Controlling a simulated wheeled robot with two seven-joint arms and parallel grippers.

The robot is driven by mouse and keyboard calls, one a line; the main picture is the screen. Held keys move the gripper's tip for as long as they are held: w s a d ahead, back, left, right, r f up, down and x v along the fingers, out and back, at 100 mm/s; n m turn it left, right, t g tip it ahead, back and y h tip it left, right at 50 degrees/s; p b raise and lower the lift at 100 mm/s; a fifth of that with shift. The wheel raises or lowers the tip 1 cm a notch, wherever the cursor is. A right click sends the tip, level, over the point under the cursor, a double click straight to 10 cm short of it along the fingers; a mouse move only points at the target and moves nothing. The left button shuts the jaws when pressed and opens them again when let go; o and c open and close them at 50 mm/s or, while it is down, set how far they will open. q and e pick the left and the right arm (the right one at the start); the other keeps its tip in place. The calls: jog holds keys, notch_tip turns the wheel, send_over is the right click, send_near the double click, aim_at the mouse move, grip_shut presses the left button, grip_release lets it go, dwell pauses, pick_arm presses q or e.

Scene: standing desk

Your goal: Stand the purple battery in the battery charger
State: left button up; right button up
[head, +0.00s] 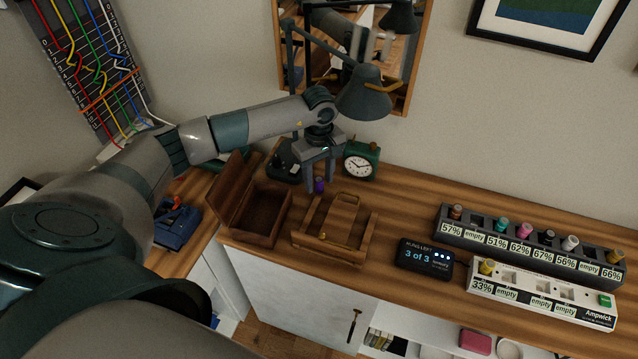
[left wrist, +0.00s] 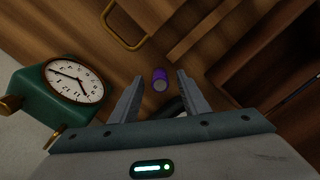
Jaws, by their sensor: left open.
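The purple battery (head: 319,185) shows between the fingers of my left gripper (head: 320,183), over the desk behind the wooden caddy. In the left wrist view the purple battery (left wrist: 160,79) appears end-on between the fingertips of the left gripper (left wrist: 157,84). That gripper is open, with a gap on each side of the battery. Whether the battery's base touches the desk is hard to tell. A white charger (head: 540,297) marked Ampwick stands at the right front, with a yellow battery (head: 487,267) at its left end and several slots labelled empty. My right gripper is not in view.
A dark rack (head: 520,240) with several batteries and percent labels stands behind the white charger. A black display (head: 425,258) reads "3 of 3". A wooden caddy (head: 330,245), open wooden box (head: 262,215), green clock (head: 361,162) and lamp (head: 364,95) surround the left gripper.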

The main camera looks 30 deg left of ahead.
pick_arm(q)
grip_shut()
jog(key=shift+r, duration=0.1)
